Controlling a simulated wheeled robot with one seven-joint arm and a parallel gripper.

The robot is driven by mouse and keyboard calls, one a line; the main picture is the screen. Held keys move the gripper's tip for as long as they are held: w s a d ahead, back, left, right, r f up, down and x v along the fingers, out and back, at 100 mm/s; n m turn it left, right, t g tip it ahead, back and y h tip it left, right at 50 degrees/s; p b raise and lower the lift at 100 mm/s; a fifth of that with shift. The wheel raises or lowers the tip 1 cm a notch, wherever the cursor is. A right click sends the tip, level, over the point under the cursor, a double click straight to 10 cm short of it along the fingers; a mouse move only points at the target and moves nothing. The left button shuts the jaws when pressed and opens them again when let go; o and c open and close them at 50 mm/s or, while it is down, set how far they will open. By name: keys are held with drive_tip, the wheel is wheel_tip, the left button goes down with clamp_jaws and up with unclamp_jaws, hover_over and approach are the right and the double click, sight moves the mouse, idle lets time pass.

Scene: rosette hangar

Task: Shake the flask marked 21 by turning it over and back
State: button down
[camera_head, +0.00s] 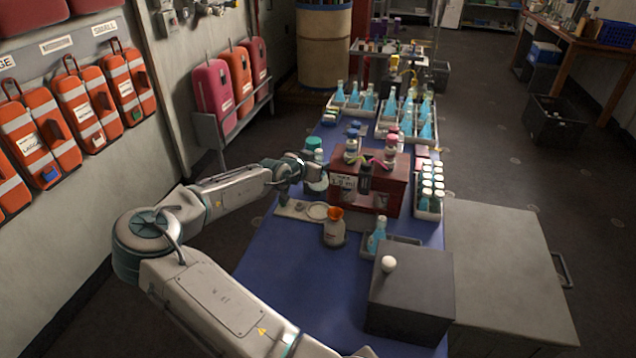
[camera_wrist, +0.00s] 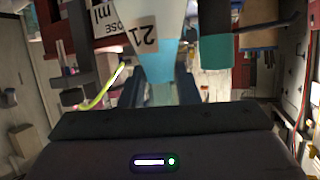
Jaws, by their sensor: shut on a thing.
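The flask marked 21 (camera_wrist: 155,45) fills the upper middle of the wrist view, with a white label and pale blue liquid. My gripper (camera_wrist: 160,90) is shut on it, with dark fingers on either side of its narrower part. In the head view my gripper (camera_head: 300,166) is at the left edge of the blue table, left of the red box. I cannot make out the held flask in the head view, nor tell its exact tilt.
A red box (camera_head: 384,192) with bottles on top stands close right of my gripper. The blue table (camera_head: 282,282) is clear at front left.

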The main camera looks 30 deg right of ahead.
sight(318, 151)
wheel_tip(318, 151, up, 6)
drive_tip(key=shift+r, duration=0.1)
wheel_tip(318, 151, up, 10)
drive_tip(key=p, duration=0.6)
drive_tip(key=shift+r, duration=0.15)
idle(0.3)
idle(0.4)
